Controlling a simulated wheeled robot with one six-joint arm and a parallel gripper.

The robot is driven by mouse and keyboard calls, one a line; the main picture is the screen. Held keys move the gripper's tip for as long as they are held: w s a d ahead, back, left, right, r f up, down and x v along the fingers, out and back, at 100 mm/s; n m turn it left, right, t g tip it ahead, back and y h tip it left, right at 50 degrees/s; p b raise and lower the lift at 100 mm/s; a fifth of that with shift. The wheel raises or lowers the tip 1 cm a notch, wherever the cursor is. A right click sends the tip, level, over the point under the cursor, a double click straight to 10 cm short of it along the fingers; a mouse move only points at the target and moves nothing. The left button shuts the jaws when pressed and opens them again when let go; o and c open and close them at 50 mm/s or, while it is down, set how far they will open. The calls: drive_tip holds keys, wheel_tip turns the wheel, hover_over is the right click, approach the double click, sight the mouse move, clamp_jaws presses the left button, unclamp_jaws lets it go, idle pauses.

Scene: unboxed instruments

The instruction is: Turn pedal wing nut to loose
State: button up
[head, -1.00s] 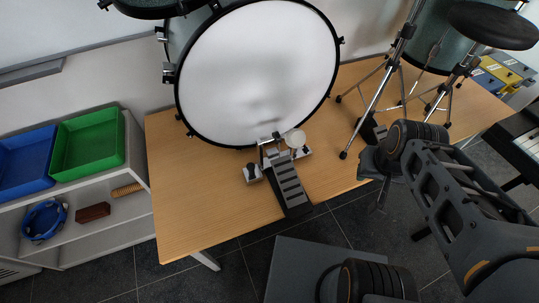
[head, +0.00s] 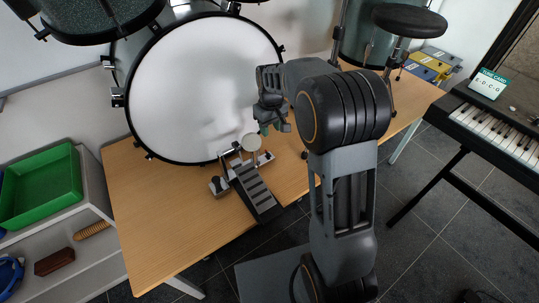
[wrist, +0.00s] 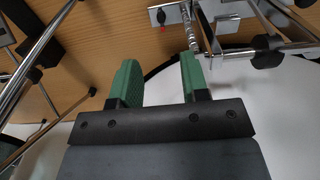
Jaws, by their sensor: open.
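The bass drum pedal (head: 255,190) stands on the wooden table against the drum, with a dark ribbed footboard and metal side plates. Small dark knobs sit on its left plate (head: 218,184) and its right plate (head: 262,157); I cannot tell their shape. In the wrist view a metal plate (wrist: 175,14) carries a dark fitting (wrist: 160,16) with a small red mark, beyond the fingertips. My gripper (head: 267,130) is above and beyond the pedal's right side, in front of the drumhead. Its green fingers (wrist: 158,65) are apart and empty.
The white bass drumhead (head: 195,85) stands right behind the pedal. The round beater (head: 251,141) rises close to my gripper. Chrome stand legs (wrist: 32,60) are at the left in the wrist view. The table's left part (head: 150,210) is clear.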

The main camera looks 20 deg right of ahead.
sight(270, 155)
drive_tip(key=f, duration=0.4)
drive_tip(key=f+b, duration=0.1)
drive_tip(key=f, duration=0.9)
drive_tip(key=shift+w+b, duration=0.25)
drive_tip(key=shift+b, duration=0.05)
clamp_jaws()
